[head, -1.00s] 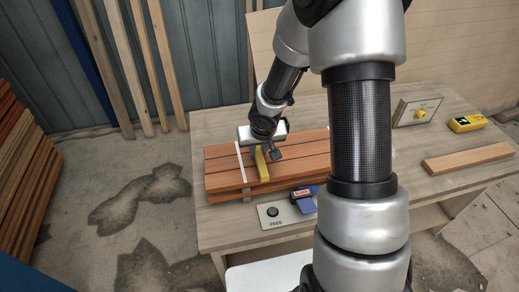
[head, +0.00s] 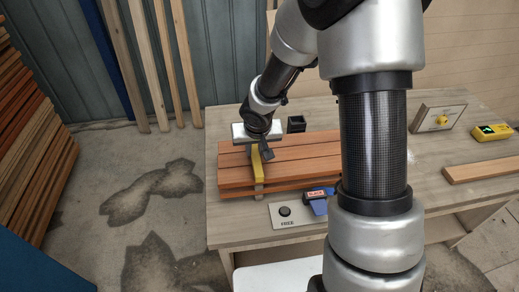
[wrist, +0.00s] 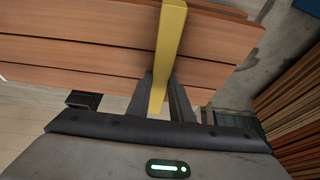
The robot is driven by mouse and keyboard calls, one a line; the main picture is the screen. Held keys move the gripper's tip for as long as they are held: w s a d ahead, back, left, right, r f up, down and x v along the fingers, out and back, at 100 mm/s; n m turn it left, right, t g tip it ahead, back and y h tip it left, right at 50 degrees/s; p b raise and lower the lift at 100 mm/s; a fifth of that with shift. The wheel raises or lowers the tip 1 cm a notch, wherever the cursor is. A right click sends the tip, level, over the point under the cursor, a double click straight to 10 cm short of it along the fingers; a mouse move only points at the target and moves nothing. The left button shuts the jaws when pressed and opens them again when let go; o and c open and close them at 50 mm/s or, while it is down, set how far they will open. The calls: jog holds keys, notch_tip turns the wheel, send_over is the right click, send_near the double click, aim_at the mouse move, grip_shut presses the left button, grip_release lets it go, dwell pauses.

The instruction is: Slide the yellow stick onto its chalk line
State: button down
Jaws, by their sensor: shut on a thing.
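The yellow stick (head: 257,166) lies across the stack of reddish-brown boards (head: 300,158), near its left end. In the wrist view the stick (wrist: 170,35) runs over several boards (wrist: 95,55) and down between my two dark fingers. My gripper (wrist: 160,98) is shut on the stick. In the head view my gripper (head: 259,148) is at the stick's far end.
A panel marked FREE with a black button (head: 285,212) and a blue thing with a red label (head: 318,200) are at the table's front. A dark square cup (head: 296,124) stands behind the boards. A loose plank (head: 484,170) and a yellow device (head: 492,132) lie at right.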

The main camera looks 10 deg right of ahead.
jog(key=c, duration=1.5)
grip_release()
